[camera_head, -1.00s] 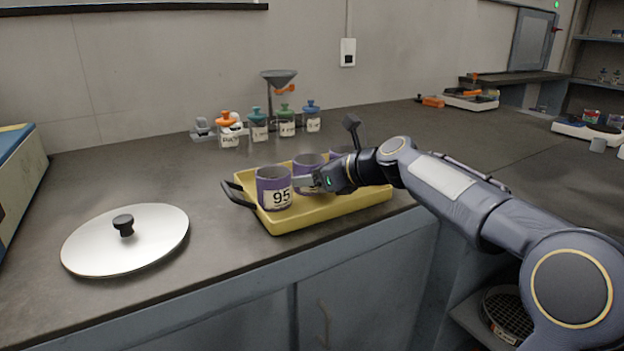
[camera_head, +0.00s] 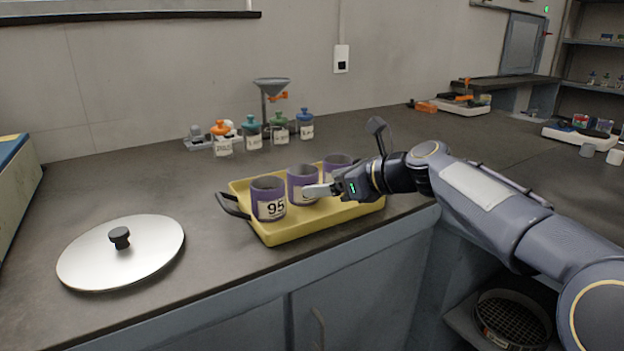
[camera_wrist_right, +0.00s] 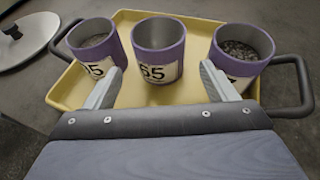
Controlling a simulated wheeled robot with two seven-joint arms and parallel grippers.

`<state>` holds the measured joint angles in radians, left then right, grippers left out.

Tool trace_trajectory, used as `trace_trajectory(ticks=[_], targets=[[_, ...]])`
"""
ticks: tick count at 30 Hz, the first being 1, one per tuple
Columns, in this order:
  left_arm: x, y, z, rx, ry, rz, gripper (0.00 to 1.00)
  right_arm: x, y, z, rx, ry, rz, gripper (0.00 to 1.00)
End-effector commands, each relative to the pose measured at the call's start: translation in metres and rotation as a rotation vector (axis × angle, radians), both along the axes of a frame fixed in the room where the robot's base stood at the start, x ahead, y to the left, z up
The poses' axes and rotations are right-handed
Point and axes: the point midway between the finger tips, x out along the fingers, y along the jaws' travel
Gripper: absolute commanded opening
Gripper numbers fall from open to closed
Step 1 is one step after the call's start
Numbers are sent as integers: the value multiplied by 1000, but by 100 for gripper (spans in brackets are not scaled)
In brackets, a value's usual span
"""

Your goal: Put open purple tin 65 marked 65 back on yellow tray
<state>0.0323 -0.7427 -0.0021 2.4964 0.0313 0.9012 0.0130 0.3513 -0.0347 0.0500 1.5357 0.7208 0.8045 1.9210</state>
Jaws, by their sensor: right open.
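The open purple tin 65 (camera_wrist_right: 160,48) stands upright on the yellow tray (camera_head: 290,234), in the middle of a row of three purple tins. In the head view the same tin (camera_head: 299,176) is partly hidden by my right gripper (camera_head: 312,191). In the right wrist view my right gripper (camera_wrist_right: 163,86) is open, its two fingers apart in front of tin 65, one toward each side. Nothing is held in it. The inside of tin 65 looks bare and metallic. My left gripper is not in view.
Tin 95 (camera_head: 268,196) and another purple tin (camera_wrist_right: 241,48) flank tin 65; both hold grainy material. A round metal lid (camera_head: 100,255) lies on the counter at left. Small jars (camera_head: 252,135) and a funnel stand (camera_head: 271,85) are behind the tray.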

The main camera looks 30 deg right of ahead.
Motion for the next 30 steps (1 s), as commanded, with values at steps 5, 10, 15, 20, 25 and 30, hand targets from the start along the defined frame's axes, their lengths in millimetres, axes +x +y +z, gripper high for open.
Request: trace_trajectory(ticks=[5,10,15,20,25,30], targets=[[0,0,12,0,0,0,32,-28,-14,15,-1,0,-3,78],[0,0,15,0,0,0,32,-42,-20,20,0,0,-2,78],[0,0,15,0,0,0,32,-45,-21,20,1,0,0,78],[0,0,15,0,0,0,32,-45,-21,20,0,0,0,78],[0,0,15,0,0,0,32,-45,-21,20,0,0,0,78],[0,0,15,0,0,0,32,-44,-21,20,0,0,0,78]])
